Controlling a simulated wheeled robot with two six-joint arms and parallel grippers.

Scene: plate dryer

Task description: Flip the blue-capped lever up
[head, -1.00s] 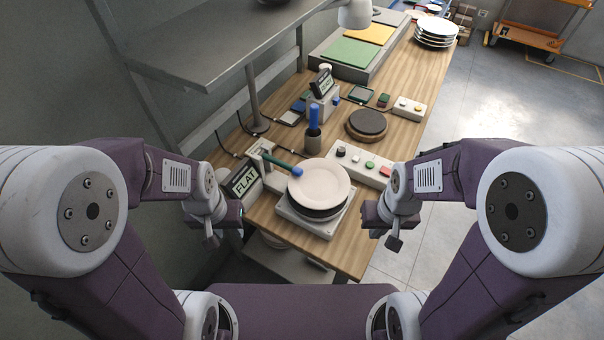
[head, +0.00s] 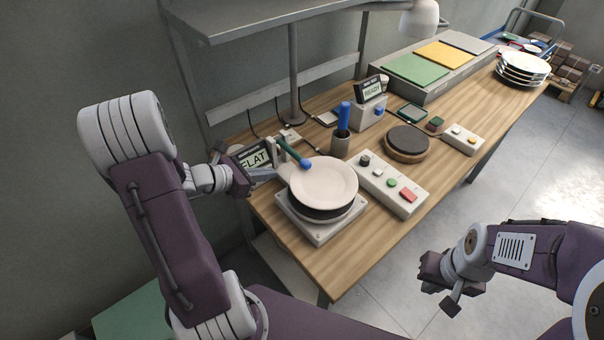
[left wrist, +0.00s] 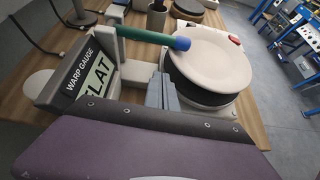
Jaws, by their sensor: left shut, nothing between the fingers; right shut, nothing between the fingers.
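The lever (head: 291,151) has a dark green bar with a blue cap (head: 305,164). My right gripper (head: 447,290) is shut and empty, off the bench.
The warp gauge (head: 256,160) reading FLAT stands close behind my left gripper. A button box (head: 387,182), a cup with a blue-handled tool (head: 341,145) and a dark round pad (head: 407,139) stand beyond the plate. Floor is clear around my right arm.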

